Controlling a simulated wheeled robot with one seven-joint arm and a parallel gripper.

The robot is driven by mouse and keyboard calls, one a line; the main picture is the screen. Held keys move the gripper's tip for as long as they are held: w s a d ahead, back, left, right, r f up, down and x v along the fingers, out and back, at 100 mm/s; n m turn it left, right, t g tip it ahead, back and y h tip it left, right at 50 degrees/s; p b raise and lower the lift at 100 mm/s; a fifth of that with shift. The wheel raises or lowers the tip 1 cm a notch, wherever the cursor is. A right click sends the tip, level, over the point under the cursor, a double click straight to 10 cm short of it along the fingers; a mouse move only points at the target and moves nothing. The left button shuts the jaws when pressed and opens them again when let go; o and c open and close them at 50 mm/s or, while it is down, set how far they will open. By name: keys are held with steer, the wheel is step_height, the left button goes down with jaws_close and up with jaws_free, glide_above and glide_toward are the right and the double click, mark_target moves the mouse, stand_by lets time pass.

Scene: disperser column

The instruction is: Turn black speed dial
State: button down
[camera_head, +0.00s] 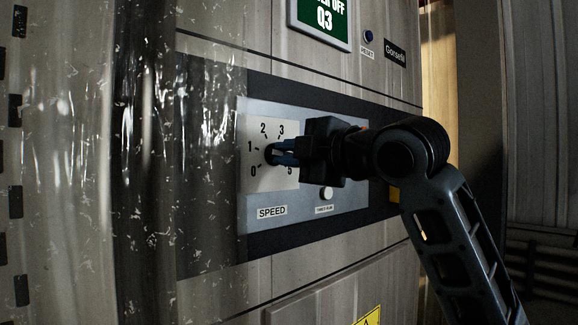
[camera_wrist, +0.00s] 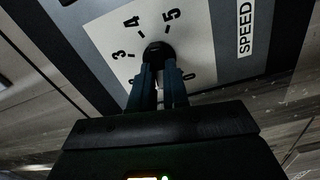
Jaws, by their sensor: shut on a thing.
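The black speed dial (camera_head: 270,154) sits on a white scale plate (camera_head: 256,180) with numbers around it, above the SPEED label, in the head view. My gripper (camera_head: 283,153) reaches it from the right, with its fingers closed around the dial. In the wrist view the dial (camera_wrist: 158,52) shows between and just beyond the two blue-grey fingertips (camera_wrist: 158,72). The numbers 3, 4, 5 and 0 show around it there. The fingers hide part of the dial, so I cannot tell where it points.
A white button (camera_head: 326,193) sits on the grey panel (camera_head: 345,204) below my gripper. A scratched, clear plastic strip curtain (camera_head: 150,150) hangs at the left, close to the panel.

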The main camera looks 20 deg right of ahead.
steer(key=shift+f+n+b, duration=0.15)
steer(key=shift+n+b, duration=0.95)
steer(key=shift+n, duration=1.1)
steer(key=shift+f+n+b, duration=0.15)
steer(key=shift+n+b, duration=0.9)
steer(key=shift+n, duration=1.15)
steer(key=c, duration=1.1)
jaws_free()
steer(key=shift+s+r, duration=0.1)
steer(key=v, duration=0.7)
steer(key=shift+s+d, duration=0.1)
steer(key=shift+s, duration=0.15)
